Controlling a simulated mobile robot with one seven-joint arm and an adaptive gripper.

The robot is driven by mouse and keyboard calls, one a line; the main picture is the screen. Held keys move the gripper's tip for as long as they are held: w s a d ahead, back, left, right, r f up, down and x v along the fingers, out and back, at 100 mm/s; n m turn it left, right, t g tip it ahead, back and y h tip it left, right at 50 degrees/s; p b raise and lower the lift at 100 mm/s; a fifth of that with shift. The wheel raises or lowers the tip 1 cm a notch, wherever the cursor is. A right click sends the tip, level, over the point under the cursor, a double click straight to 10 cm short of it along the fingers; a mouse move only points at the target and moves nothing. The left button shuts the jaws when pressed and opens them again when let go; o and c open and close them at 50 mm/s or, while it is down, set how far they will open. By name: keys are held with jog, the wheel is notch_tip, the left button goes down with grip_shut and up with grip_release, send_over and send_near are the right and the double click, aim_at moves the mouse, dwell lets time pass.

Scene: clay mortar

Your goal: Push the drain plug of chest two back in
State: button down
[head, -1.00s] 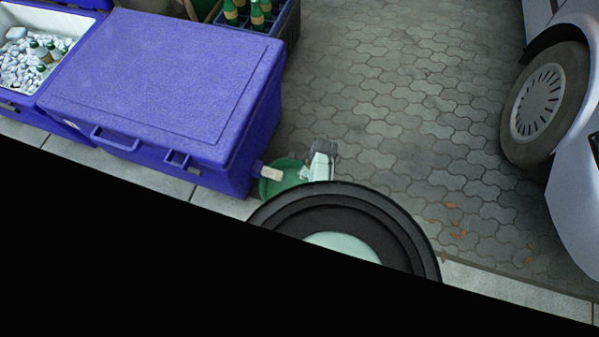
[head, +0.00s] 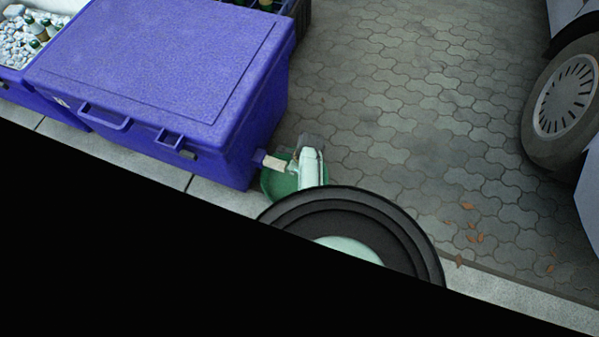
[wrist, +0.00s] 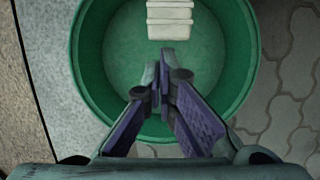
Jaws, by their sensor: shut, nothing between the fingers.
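The closed blue chest (head: 160,70) stands at the left in the head view. Its drain plug (head: 275,163), a pale block, sticks out of a blue spout low on the chest's right end. The plug also shows at the top of the wrist view (wrist: 170,18). My gripper (head: 293,164) is just right of the plug's outer end, low over a green basin. In the wrist view my gripper (wrist: 160,78) has its fingertips together and empty, pointing at the plug's end with a small gap seen between. The spout is out of the wrist view.
The green basin (wrist: 88,60) stands on the ground under the plug. An open chest with ice and bottles (head: 20,65) is at the far left. A bottle crate (head: 298,18) stands behind the closed chest. A car wheel (head: 565,105) is at the right.

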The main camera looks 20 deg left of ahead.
jog(key=shift+a, duration=0.1)
jog(key=a, duration=0.3)
jog(key=shift+a, duration=0.2)
jog(key=shift+d, duration=0.15)
jog(key=d+r+p, duration=0.3)
jog(key=d+r, duration=0.3)
jog(key=r, duration=0.3)
jog(key=shift+d+r, duration=0.2)
jog(key=shift+r, duration=0.15)
